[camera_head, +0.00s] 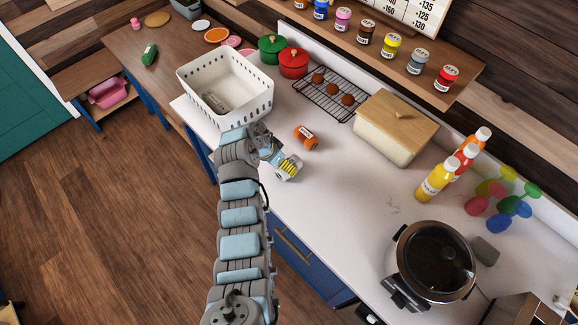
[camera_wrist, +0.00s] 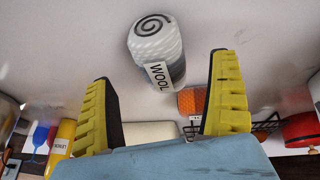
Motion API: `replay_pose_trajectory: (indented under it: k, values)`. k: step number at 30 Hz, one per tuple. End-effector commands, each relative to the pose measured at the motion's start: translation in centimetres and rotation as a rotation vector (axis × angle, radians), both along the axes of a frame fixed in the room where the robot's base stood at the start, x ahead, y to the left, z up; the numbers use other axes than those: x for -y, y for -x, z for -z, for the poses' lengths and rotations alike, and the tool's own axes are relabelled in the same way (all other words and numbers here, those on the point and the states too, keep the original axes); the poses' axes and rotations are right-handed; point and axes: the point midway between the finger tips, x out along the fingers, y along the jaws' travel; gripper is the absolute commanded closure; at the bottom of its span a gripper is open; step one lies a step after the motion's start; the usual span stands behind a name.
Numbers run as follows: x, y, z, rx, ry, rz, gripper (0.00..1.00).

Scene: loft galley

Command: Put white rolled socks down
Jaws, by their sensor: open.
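The white rolled socks (camera_wrist: 157,38), with a dark spiral on the end, a grey lower part and a "WOOL" label, rest on the pale counter (camera_head: 345,180). In the wrist view they lie just past and between the two yellow fingertips of my gripper (camera_wrist: 162,68), with a gap on both sides. My gripper is open and holds nothing. In the head view my gripper (camera_head: 286,170) is low over the counter's front part, to the right of the white basket (camera_head: 245,108). There the gripper mostly hides the socks.
An orange labelled roll (camera_head: 306,138) lies close behind my gripper. A wire rack (camera_head: 330,96) with brown buns and a cream bread box (camera_head: 394,130) stand at the back. Bottles (camera_head: 437,181) and a round cooker (camera_head: 436,262) are at right. The counter before the cooker is clear.

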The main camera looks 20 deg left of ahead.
Motion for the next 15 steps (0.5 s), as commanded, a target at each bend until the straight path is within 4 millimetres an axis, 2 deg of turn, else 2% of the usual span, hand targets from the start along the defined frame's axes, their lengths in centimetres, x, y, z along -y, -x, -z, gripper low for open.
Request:
replay_pose_trajectory:
  k: [15]
  values:
    - [0.5, -0.6, 1.7, -0.002, 0.001, 0.001, 0.09]
